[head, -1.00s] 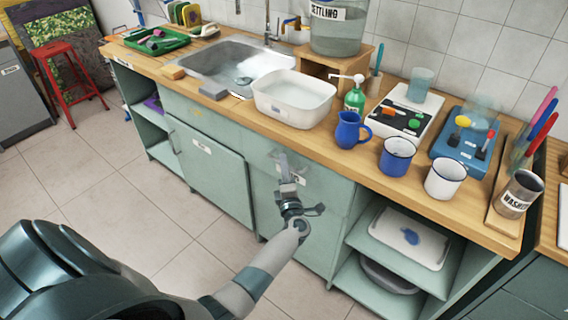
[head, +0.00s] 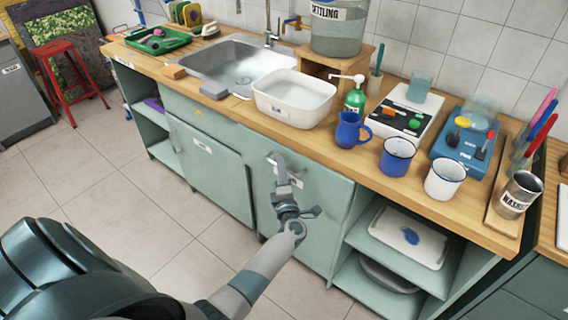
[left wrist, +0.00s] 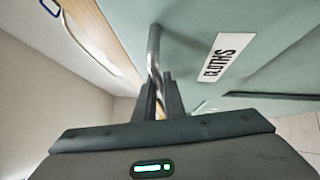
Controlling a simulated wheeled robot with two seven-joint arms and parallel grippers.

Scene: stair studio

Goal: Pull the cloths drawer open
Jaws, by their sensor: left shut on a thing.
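The cloths drawer (head: 318,184) is in the pale green cabinet under the counter, and its front shows in the head view. In the left wrist view its white label reads CLOTHS (left wrist: 215,57), beside a metal bar handle (left wrist: 153,48). My left gripper (head: 277,162) is at the drawer front, shut on the handle. In the left wrist view its dark fingers (left wrist: 160,92) close around the bar's near part. The gripper partly hides the handle and label in the head view. I cannot tell whether the drawer stands slightly out. My right gripper is not in view.
The wooden counter above holds a white basin (head: 294,112), a blue jug (head: 348,130), two mugs and a scale. Open shelves with a white tray (head: 408,238) are right of the drawer. A closed cabinet door (head: 210,165) is at left. The tiled floor in front is clear.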

